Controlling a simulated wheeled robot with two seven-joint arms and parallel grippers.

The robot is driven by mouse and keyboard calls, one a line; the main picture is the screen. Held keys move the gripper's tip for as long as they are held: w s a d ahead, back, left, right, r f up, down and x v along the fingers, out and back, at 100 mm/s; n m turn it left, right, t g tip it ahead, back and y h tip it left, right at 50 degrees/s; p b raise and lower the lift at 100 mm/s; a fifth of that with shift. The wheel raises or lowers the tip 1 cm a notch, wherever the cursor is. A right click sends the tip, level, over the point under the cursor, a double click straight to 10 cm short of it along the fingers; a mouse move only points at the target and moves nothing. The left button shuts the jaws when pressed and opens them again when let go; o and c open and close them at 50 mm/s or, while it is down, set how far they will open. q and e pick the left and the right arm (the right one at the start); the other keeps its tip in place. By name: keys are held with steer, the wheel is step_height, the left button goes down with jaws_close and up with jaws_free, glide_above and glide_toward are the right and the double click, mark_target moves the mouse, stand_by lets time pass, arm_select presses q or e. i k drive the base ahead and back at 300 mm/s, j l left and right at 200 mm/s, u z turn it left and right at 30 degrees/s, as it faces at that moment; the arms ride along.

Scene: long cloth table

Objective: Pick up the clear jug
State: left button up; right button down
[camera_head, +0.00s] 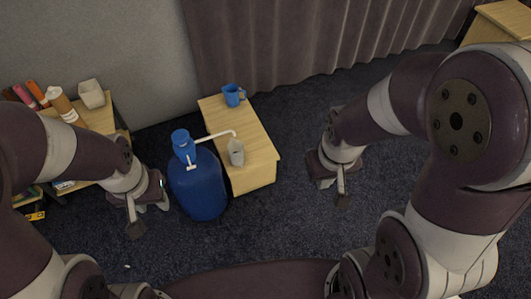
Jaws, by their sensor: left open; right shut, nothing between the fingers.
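A small clear-grey jug (236,152) stands on the low wooden table (258,172), near its left edge and under the spout of a blue water bottle. My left gripper (148,222) is open and empty over the floor, left of the blue bottle and apart from the jug. My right gripper (342,198) is shut and empty over the carpet, to the right of the wooden table. Neither gripper touches the jug.
The large blue water bottle (200,190) with a pump stands on the floor against the table's left side. A blue mug (232,95) stands at the table's back. A shelf (98,114) with books and containers is at left. A curtain (290,45) hangs behind.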

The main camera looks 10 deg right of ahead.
mark_target(238, 159)
steer(key=i+l, duration=1.35)
steer(key=i+j+u, duration=0.05)
steer(key=i, duration=0.1)
